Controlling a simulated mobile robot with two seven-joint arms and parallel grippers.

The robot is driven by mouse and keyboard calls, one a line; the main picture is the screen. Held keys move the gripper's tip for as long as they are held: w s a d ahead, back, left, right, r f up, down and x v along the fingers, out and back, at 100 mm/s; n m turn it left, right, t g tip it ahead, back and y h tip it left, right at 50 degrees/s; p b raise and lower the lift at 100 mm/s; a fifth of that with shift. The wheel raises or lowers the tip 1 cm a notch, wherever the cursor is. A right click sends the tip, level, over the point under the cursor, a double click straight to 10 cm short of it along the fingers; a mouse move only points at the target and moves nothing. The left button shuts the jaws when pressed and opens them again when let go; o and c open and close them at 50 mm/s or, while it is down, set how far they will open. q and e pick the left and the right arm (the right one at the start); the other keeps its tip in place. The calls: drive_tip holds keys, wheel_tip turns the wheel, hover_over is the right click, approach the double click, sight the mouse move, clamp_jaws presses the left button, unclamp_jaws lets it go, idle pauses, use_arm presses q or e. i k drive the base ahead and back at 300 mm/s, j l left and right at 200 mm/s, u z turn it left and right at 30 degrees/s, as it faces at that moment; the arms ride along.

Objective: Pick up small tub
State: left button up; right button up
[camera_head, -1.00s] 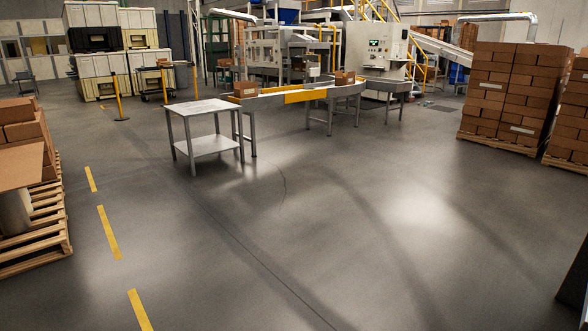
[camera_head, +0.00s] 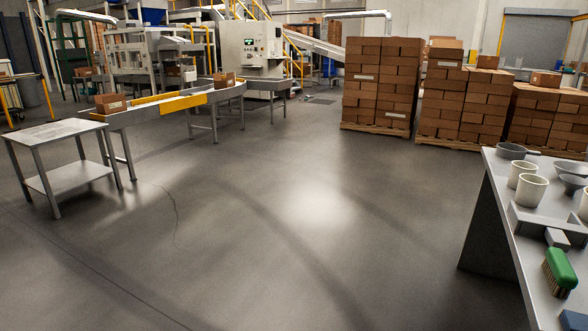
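Two pale cream tubs stand upright on a grey table (camera_head: 507,238) at the right edge of the camera_head view. The nearer tub (camera_head: 531,191) is in front of the farther tub (camera_head: 521,172). Part of a third pale container (camera_head: 584,208) is cut off by the right edge. I cannot tell which of these is the small tub. Neither of my grippers is in view.
The table also holds a dark pan (camera_head: 511,151), a grey bowl (camera_head: 572,171), a grey scoop-like item (camera_head: 545,222) and a green brush (camera_head: 560,272). A small metal table (camera_head: 50,132) and a conveyor (camera_head: 170,108) stand left. Stacked boxes (camera_head: 383,85) stand behind. The middle floor is clear.

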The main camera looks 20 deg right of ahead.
sight(530, 189)
drive_tip(key=i+z, duration=0.2)
drive_tip(key=z, duration=0.15)
drive_tip(key=i+j+z, duration=0.1)
drive_tip(key=z, duration=0.25)
drive_tip(key=i+j+z, duration=0.15)
drive_tip(key=i+z, duration=0.15)
drive_tip(key=i+j+z, duration=0.1)
drive_tip(key=z, duration=0.35)
drive_tip(key=i+j+z, duration=0.2)
drive_tip(key=i+z, duration=0.15)
drive_tip(key=z, duration=0.15)
drive_tip(key=i+j+z, duration=0.15)
drive_tip(key=z, duration=0.3)
drive_tip(key=i+j+z, duration=0.1)
drive_tip(key=j+z, duration=0.4)
drive_tip(key=i+j+z, duration=0.15)
drive_tip(key=j+z, duration=0.2)
drive_tip(key=i+j+z, duration=0.1)
drive_tip(key=j+z, duration=0.65)
drive_tip(key=j, duration=0.1)
